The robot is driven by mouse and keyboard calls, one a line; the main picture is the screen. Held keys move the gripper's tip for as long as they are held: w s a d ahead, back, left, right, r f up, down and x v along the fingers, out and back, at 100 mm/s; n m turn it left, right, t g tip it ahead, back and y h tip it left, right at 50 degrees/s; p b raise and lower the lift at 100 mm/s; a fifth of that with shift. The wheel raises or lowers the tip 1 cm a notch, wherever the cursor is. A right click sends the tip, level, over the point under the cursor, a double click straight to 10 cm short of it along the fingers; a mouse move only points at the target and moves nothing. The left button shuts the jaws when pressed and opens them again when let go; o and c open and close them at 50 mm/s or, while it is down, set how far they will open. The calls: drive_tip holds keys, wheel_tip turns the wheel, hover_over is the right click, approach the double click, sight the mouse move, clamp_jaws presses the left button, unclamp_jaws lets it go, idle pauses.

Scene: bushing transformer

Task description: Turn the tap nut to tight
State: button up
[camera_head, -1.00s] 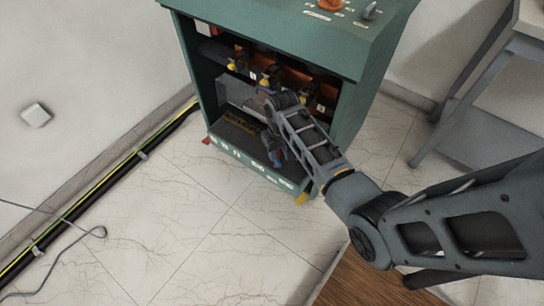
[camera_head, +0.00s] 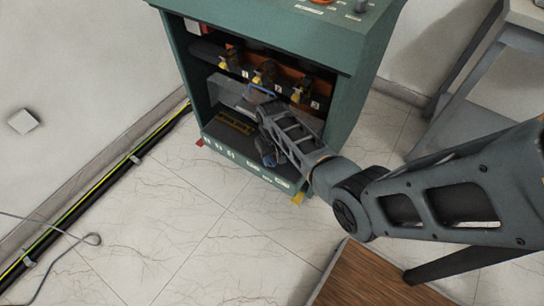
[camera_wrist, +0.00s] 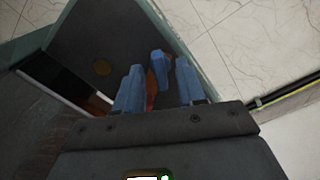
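My gripper (camera_wrist: 158,88) has two blue fingers standing apart, seen in the wrist view. A blue piece (camera_wrist: 160,66) with an orange-red part below it shows between them; I cannot tell whether they touch it. In the head view my arm reaches into the open front of the green transformer cabinet (camera_head: 345,85), and a blue part shows just below the row of fittings. Dark fittings with yellow parts (camera_head: 224,66) stand in a row beside small white labels. I cannot make out which part is the tap nut; my gripper and wrist hide part of the interior.
The cabinet's side walls and top edge (camera_head: 270,35) closely bound the opening. A grey table (camera_head: 480,60) stands at the right, and a brown wooden board (camera_head: 365,280) lies at the front. A black and yellow cable (camera_head: 95,185) runs along the left wall.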

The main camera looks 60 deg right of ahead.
drive_tip(key=shift+c, duration=0.3)
clamp_jaws()
